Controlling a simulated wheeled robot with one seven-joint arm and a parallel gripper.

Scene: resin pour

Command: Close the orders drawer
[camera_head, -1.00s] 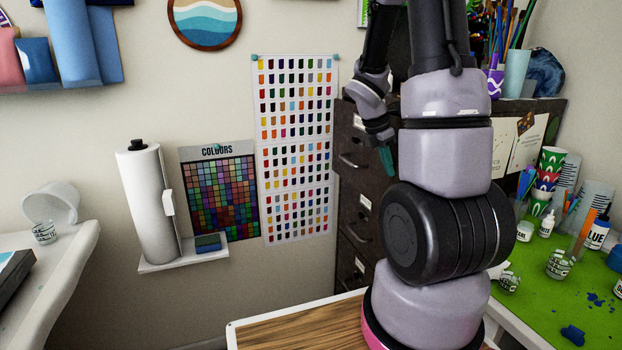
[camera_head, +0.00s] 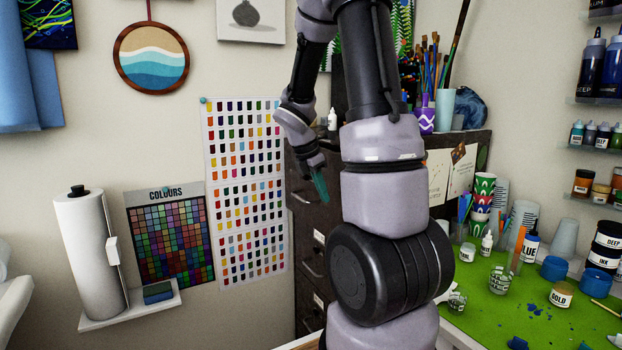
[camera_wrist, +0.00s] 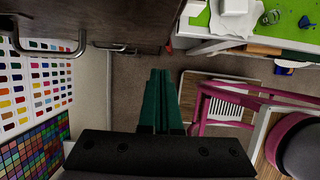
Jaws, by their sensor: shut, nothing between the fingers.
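The dark brown cabinet (camera_head: 304,222) stands against the wall, partly hidden behind my arm in the head view. Its front has stacked drawers with metal handles and small white labels (camera_head: 319,237); the labels are too small to read. I cannot tell which drawer is the orders drawer or how far any stands out. My gripper (camera_head: 320,186), with green fingers, is in front of the upper part of the cabinet. In the wrist view my gripper (camera_wrist: 161,72) is shut and empty. The cabinet front (camera_wrist: 135,18) runs along the top there, with a near handle (camera_wrist: 52,52) and a farther handle (camera_wrist: 112,48).
A green-topped worktable (camera_head: 500,322) with cups and bottles stands at the right. Paint pots and brushes (camera_head: 445,65) stand on the cabinet top. A paper roll (camera_head: 85,255) is on the left wall. A pink-framed chair (camera_wrist: 235,97) stands beyond my fingers in the wrist view.

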